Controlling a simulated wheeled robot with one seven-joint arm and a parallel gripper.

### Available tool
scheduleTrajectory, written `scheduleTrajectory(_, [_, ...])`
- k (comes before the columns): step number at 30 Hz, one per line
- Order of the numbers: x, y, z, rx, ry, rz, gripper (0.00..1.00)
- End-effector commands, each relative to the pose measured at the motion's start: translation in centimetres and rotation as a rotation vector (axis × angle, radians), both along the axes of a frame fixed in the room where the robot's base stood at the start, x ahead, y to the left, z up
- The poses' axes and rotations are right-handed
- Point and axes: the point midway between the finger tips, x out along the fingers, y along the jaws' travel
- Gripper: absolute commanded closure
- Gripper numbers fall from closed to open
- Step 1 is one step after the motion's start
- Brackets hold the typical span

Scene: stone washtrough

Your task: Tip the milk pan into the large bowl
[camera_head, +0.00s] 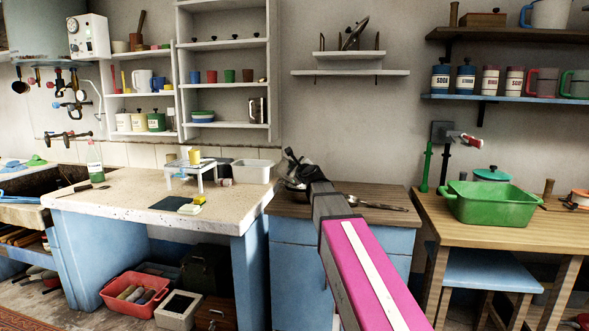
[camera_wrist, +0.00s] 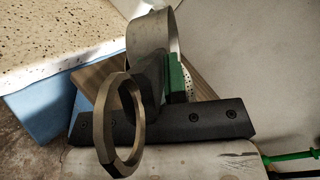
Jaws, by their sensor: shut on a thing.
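My gripper (camera_head: 301,167) is above the wooden-topped blue cabinet, to the right of the stone counter. It is shut on a grey metal piece, which I take to be the milk pan (camera_wrist: 150,32); its curved grey side shows above the jaws in the wrist view. A brass-coloured ring (camera_wrist: 139,124) stands in front of the dark gripper bar; I cannot tell what it belongs to. In the head view my arm and gripper hide most of the pan. I cannot make out the large bowl for certain; a shiny metal edge shows just below the gripper.
A metal spoon-like utensil (camera_head: 376,204) lies on the wooden top (camera_head: 388,191). The speckled counter (camera_head: 128,188) at left holds a white basin (camera_head: 252,171), a small white stand and a bottle (camera_head: 95,163). A green tub (camera_head: 490,205) stands on the right table.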

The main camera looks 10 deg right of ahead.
Motion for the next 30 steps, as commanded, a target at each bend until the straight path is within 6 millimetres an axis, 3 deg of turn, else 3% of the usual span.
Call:
scheduleTrajectory(14, [0.0, -0.1, 0.1, 0.006, 0.0, -0.001, 1.0])
scheduleTrajectory(30, [0.3, -2.0, 0.6, 0.177, 0.028, 0.0, 1.0])
